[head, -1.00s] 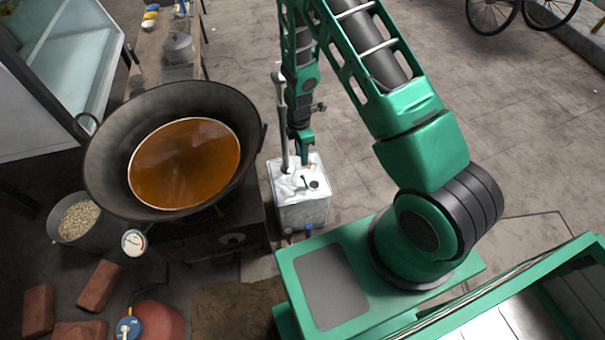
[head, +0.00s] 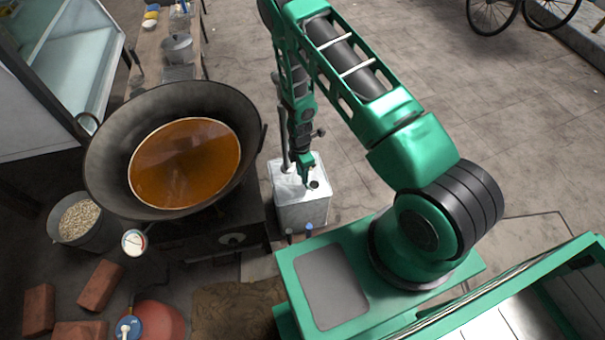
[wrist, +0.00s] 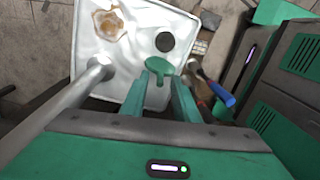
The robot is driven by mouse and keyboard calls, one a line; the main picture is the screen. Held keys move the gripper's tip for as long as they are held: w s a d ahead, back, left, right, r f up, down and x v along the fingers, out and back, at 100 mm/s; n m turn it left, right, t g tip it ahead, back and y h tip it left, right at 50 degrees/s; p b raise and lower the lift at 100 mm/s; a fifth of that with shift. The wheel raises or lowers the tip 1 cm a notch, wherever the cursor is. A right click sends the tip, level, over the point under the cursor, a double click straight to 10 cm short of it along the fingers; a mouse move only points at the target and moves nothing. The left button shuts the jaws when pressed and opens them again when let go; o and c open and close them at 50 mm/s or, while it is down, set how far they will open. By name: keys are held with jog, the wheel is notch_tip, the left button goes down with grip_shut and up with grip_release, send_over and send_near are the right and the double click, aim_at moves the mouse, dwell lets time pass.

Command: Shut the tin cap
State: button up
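The silver-white tin (head: 303,212) stands on the ground right of the wok. Its top (wrist: 120,60) fills much of the wrist view, with a dark round opening (wrist: 165,42) in it. The green cap (wrist: 161,66) is open beside this opening, with a narrow tab toward me. My gripper (wrist: 159,78) is over the tin top, its fingers apart on either side of the cap's tab. Contact between fingers and cap cannot be told. In the head view my gripper (head: 305,182) points down at the tin and hides most of the cap.
A grey metal pipe (wrist: 65,105) rises from the tin close to my gripper's left side. A large wok (head: 105,185) of brown liquid sits on a stove to the left. A blue-handled tool (wrist: 222,94) is right of the tin. Open paving lies to the right.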

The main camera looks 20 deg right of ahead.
jog(key=shift+f, duration=0.1)
grip_shut()
jog(key=shift+w+a, duration=0.1)
dwell(1.3)
